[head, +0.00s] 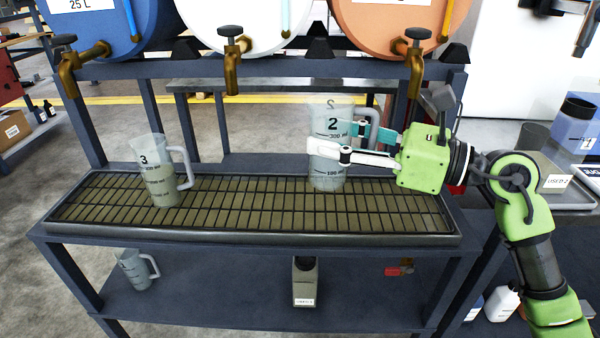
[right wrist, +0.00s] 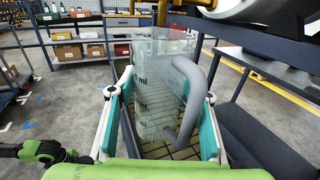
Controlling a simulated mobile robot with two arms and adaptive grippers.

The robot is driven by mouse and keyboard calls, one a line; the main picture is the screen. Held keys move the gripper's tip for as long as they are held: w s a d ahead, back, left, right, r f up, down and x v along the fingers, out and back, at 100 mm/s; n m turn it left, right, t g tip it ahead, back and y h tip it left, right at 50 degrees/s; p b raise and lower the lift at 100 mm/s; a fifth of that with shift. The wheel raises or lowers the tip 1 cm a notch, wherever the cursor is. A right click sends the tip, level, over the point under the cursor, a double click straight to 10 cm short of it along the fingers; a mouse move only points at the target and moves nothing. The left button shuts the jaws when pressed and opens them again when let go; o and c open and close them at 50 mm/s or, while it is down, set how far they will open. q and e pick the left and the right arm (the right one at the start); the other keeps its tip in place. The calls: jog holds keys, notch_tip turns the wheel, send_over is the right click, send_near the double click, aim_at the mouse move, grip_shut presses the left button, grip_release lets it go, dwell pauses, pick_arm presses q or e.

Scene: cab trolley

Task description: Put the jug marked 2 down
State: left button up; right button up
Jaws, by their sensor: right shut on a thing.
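The clear jug marked 2 (head: 327,171) is upright over the right part of the drip tray's black grid. My right gripper (head: 328,150) is shut on it from the right, with fingers along its sides. In the right wrist view, jug 2 (right wrist: 158,100) stands between the two teal finger pads, its grey handle toward the camera. I cannot tell whether its base touches the grid. The jug looks empty. My left gripper is not in view.
A jug marked 3 (head: 160,184) stands on the drip tray (head: 250,232) at left. Brass taps (head: 232,62) on several drums hang above the tray. Another jug (head: 137,268) and a grey bottle (head: 305,282) are on the lower shelf. The grid between jugs 3 and 2 is clear.

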jog(key=w+a+f, duration=0.1)
jog(key=w+f, duration=0.1)
jog(key=f, duration=0.1)
jog(key=w+a+f+b, duration=0.1)
jog(key=w+f, duration=0.1)
jog(key=f, duration=0.1)
jog(key=w+a+f, duration=0.1)
jog(key=w+f, duration=0.2)
jog(key=shift+a+f+b, duration=0.1)
jog(key=shift+f+b, duration=0.2)
jog(key=shift+f, duration=0.05)
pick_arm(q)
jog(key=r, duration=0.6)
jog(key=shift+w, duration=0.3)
pick_arm(e)
jog(key=shift+f, duration=0.2)
jog(key=shift+f, duration=0.1)
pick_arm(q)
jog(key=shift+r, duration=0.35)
pick_arm(e)
jog(key=shift+f, duration=0.1)
jog(key=o, duration=1.1)
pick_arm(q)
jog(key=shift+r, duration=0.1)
pick_arm(e)
jog(key=shift+o, duration=0.2)
